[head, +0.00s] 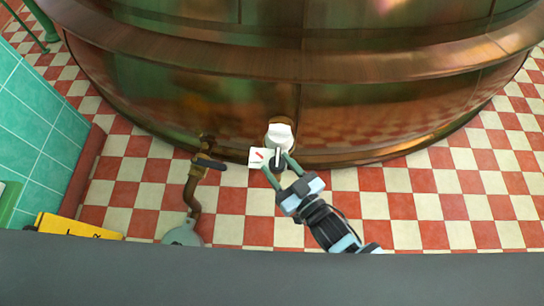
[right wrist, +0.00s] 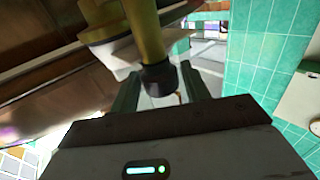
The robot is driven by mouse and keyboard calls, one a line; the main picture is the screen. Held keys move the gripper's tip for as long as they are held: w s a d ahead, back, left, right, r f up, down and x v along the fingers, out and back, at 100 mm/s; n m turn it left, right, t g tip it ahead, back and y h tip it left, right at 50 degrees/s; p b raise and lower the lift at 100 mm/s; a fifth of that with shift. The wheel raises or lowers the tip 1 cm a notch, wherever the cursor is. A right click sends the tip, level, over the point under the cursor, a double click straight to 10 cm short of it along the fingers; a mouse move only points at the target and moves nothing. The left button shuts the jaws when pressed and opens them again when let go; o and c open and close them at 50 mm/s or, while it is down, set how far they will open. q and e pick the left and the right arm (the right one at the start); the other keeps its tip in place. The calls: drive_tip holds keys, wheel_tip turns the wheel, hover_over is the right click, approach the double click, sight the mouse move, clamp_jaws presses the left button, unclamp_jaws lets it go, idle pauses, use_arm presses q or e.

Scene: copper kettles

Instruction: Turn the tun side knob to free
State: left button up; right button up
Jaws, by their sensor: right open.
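The side knob (head: 278,163) is dark with a pale upright bar, low on the front of the copper tun (head: 200,90). A white fitting (head: 280,137) sits just above it, and a white plate with a red mark (head: 257,156) is at its left. My right gripper (head: 279,167) is open, with one finger on each side of the knob; I cannot tell whether they touch it. In the right wrist view a yellowish rod with a black end (right wrist: 158,76) stands between the green fingers. My left gripper is not in view.
A brass pipe with a dark-handled valve (head: 207,162) stands left of the knob, above a grey-green vessel (head: 183,234). A yellow object (head: 75,227) lies at lower left by the green tiled wall (head: 40,120). The checkered floor (head: 430,205) at right is clear.

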sight(272, 159)
drive_tip(key=shift+x, duration=1.65)
drive_tip(key=c, duration=0.7)
